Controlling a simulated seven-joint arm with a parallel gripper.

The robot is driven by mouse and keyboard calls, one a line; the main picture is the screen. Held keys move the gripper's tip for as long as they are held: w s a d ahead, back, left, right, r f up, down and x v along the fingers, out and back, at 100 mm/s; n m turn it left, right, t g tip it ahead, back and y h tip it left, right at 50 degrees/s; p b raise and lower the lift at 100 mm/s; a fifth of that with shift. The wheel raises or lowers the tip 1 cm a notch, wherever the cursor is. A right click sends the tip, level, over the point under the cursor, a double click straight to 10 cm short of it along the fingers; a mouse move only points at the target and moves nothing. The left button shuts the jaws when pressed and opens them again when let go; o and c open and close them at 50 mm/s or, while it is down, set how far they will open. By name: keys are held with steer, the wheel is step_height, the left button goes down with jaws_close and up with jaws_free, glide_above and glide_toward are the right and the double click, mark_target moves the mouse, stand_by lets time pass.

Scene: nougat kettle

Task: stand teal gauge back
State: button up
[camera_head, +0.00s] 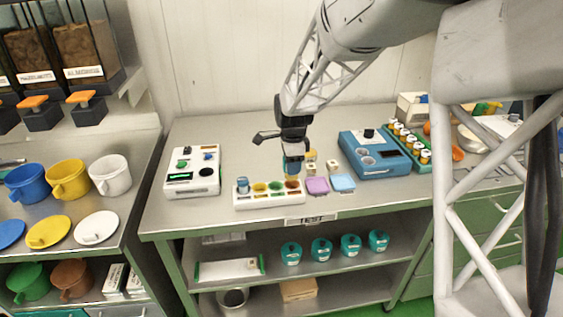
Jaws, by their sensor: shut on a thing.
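My gripper (292,153) is shut on a small teal cylinder, which looks like the teal gauge (292,169). It points down over the right end of a white rack (268,202), above or just behind the reddish-brown spot. I cannot tell whether its lower end touches the rack. The rack has a row of coloured spots, green, yellow and reddish among them. A blue cylinder (242,185) stands at its left end. The fingers hide the top of the teal gauge.
A white device (193,172) stands left of the rack. A purple block (317,186) and a light blue block (342,183) lie close on the right, with small beige pieces (332,166) behind. A blue device (371,155) stands farther right. Bare bench lies behind the rack.

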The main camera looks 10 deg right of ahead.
steer(key=shift+w, duration=0.1)
steer(key=w, duration=0.5)
steer(key=w+f, duration=0.1)
steer(key=w, duration=1)
steer(key=shift+a+f, duration=0.2)
steer(key=shift+a, duration=0.1)
steer(key=shift+f, duration=1.8)
steer(key=shift+f, duration=0.1)
steer(key=o, duration=0.8)
step_height(320, 180, up, 12)
